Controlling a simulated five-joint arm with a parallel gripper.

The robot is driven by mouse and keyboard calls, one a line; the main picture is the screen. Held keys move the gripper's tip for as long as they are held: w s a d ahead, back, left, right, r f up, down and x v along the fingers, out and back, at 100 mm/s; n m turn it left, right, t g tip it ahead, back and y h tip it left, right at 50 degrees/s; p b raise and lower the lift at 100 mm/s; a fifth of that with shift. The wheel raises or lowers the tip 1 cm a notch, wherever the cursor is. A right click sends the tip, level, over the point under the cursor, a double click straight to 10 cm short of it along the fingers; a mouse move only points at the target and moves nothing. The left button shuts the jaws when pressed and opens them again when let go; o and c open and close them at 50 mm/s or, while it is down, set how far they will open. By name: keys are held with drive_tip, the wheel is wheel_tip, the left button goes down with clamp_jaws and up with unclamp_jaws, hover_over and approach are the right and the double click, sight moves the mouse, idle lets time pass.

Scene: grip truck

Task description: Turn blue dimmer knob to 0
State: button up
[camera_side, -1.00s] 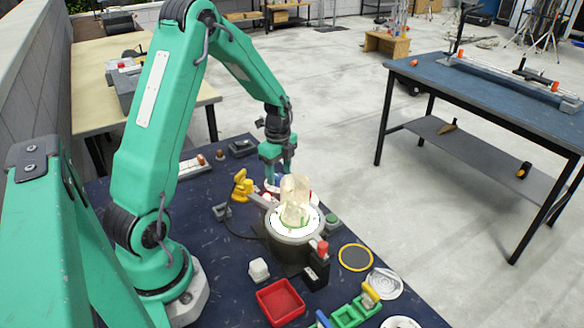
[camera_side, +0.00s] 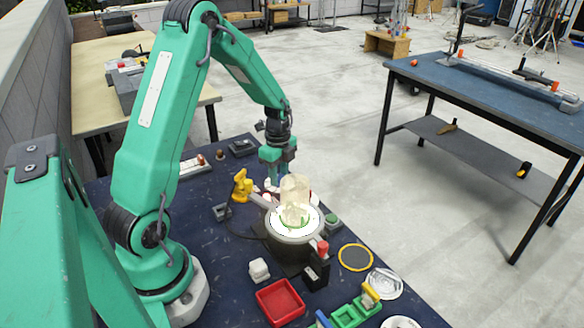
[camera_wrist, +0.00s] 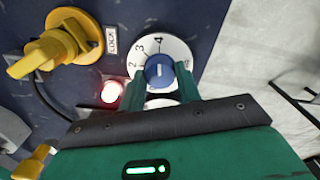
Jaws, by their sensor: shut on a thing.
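The blue dimmer knob (camera_wrist: 158,71) sits on a round white dial (camera_wrist: 178,52) in the wrist view. The numbers 2, 3 and 4 show on the dial, with 4 at the top; its lower part is partly covered by my gripper. My gripper (camera_wrist: 160,82) has its two green fingers on the left and right sides of the knob, shut on it. In the side view my gripper (camera_side: 276,183) points down behind the glass lamp (camera_side: 295,200), and the knob is hidden there. The lamp's white base disc (camera_side: 291,222) looks bright.
A yellow key-like handle (camera_wrist: 58,48) with a LOCK label stands left of the dial. A lit red light (camera_wrist: 111,92) is close to my left finger.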

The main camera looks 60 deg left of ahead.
drive_tip(key=shift+n, duration=0.3)
drive_tip(key=n, duration=0.3)
drive_tip(key=shift+n, duration=0.3)
drive_tip(key=n, duration=0.4)
drive_tip(key=shift+n, duration=0.3)
drive_tip(key=n, duration=1.9)
drive_tip(key=shift+n, duration=2)
